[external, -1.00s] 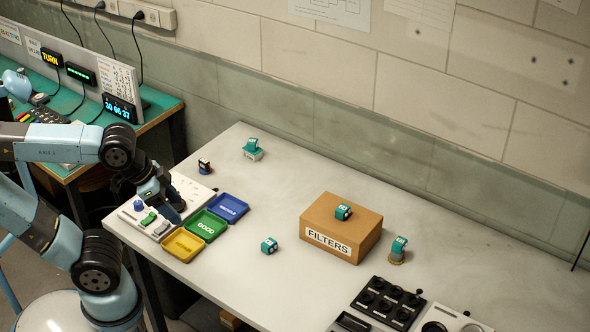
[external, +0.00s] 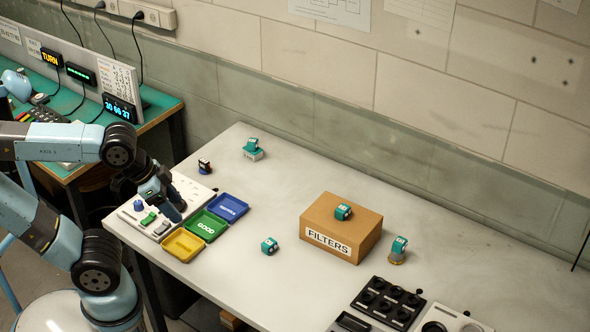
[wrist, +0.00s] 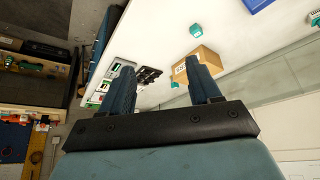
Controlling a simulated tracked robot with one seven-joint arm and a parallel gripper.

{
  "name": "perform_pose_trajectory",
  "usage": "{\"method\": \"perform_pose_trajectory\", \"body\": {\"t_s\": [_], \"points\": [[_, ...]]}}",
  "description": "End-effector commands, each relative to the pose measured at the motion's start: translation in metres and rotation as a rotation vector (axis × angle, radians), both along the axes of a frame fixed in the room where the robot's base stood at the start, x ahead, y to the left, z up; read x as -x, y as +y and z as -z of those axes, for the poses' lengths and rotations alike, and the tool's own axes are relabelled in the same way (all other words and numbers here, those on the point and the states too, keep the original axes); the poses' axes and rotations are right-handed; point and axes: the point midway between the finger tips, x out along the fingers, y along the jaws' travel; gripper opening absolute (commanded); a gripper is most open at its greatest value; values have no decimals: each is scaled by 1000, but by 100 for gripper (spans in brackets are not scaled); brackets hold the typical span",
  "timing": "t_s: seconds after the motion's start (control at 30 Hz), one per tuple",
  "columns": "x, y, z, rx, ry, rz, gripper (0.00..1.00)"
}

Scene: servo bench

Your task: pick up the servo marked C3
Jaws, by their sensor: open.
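Several teal servos with white markings are on the bench. One servo (external: 343,212) sits on top of the FILTERS box (external: 366,234). One servo (external: 269,246) lies on the bare bench left of the box. One servo (external: 399,245) stands on a small brass-coloured base right of the box. One servo (external: 251,146) rests on a white block at the back. The markings are too small to read, so I cannot tell which is C3. My gripper (wrist: 160,85) is open and empty, its fingers apart in the wrist view. In the external view it is over the panel at the bench's left end.
Yellow (external: 183,243), green (external: 206,226) and blue (external: 228,207) trays lie by the white control panel (external: 150,218). A small dark item (external: 204,166) stands behind them. A black socket block (external: 387,301) is at the front right.

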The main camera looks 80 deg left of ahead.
Motion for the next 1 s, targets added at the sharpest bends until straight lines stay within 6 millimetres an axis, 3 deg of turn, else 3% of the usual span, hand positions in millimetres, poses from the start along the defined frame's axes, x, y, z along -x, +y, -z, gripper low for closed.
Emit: {"method": "perform_pose_trajectory", "body": {"t_s": [0.17,0.47,0.77,1.0], "points": [[-18,14,2,71,75,-123,62],[-62,63,11,297,252,-463,62],[-99,134,29,554,392,-799,62],[-116,206,50,782,476,-1056,62]]}}
